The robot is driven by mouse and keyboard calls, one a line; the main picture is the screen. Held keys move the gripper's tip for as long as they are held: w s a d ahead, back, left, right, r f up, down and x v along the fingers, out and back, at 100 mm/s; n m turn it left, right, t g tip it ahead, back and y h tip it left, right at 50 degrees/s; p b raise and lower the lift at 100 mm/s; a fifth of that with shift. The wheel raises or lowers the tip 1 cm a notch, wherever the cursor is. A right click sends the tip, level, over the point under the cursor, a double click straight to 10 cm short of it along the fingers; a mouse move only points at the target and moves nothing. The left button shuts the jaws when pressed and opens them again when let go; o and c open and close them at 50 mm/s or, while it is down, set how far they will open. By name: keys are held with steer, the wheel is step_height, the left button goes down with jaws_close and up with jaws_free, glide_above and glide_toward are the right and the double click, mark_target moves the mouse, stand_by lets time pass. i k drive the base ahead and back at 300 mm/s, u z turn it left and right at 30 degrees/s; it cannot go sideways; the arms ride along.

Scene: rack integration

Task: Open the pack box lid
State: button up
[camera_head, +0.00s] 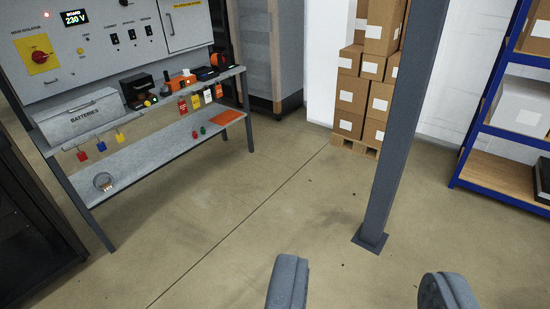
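A grey box marked BATTERIES (82,119) stands at the left end of the bench top, and its lid looks shut. It is the only box on the bench that I can read as a battery pack box. My gripper (367,272) shows at the bottom edge, its two grey fingers wide apart with bare floor between them. It is empty and far from the box, to its lower right in the picture.
The bench (170,155) carries padlocks, tags and a small black case (138,90) beneath a control panel (110,45). A grey post (395,140) stands right of centre. Stacked cartons (350,95) and a blue shelf (500,130) are behind. The middle floor is clear.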

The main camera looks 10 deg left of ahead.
mark_target(38, 118)
steer(key=z, duration=0.05)
steer(key=i, duration=1)
steer(key=u, duration=1.8)
steer(key=i, duration=2.65)
steer(key=z, duration=0.8)
